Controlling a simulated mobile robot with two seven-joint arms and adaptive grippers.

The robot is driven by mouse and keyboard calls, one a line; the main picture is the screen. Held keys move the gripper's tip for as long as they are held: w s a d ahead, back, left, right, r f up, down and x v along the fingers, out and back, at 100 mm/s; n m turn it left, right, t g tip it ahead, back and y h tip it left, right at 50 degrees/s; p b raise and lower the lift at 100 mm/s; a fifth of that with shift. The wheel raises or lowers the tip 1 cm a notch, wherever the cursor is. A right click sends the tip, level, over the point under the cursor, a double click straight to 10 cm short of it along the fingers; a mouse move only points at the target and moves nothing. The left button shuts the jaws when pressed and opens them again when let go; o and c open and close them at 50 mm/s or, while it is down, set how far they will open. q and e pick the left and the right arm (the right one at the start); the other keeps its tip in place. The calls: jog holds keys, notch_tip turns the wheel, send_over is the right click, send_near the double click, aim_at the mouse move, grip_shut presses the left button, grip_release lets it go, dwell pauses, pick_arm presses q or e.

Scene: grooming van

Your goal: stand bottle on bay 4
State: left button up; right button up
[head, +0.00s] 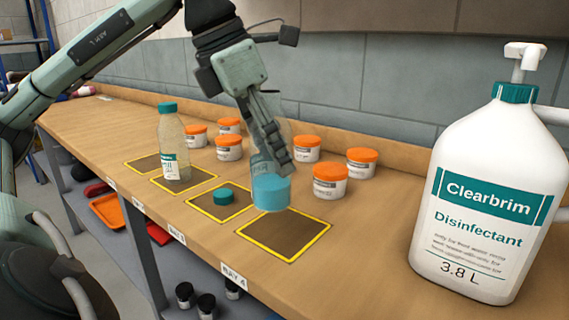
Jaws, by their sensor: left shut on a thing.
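My left gripper (280,150) is shut on a clear bottle (271,192) with blue liquid in its lower part, held nearly upright. The fingers cover part of its upper body and label; its top is hidden. The bottle's base overlaps the back left edge of bay 4 (285,238), a dark square with a yellow border. I cannot tell how far the base is above the counter. Bay 4 is otherwise bare, and its label (238,285) is on the counter's front edge. My right gripper is not in view.
A teal cap (223,196) lies in the bay beside bay 4. A teal-capped bottle (173,145) stands one bay farther. Several orange-lidded jars (330,181) stand behind. A large disinfectant jug (480,200) stands at the right. The wooden counter (350,270) is clear between bay 4 and the jug.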

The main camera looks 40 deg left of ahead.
aim_at(284, 180)
pick_arm(q)
jog(key=shift+w+d+f+p, duration=0.2)
jog(key=shift+w+f+p, duration=0.1)
jog(key=shift+w+p, duration=0.15)
jog(key=shift+w+d+f+p, duration=0.25)
jog(key=shift+w+p, duration=0.1)
jog(key=shift+w, duration=0.2)
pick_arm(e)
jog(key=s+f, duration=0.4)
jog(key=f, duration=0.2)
pick_arm(q)
jog(key=shift+f, duration=0.3)
notch_tip(284, 180, down, 4)
jog(key=shift+r+b, duration=0.2)
jog(key=shift+b, duration=1.05)
jog(key=shift+a, duration=0.1)
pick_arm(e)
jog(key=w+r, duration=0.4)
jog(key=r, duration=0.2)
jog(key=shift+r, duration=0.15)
pick_arm(q)
jog(key=shift+f, duration=0.15)
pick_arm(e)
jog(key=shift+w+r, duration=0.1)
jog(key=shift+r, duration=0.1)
pick_arm(q)
jog(key=o, duration=1.2)
jog(key=shift+o, duration=0.2)
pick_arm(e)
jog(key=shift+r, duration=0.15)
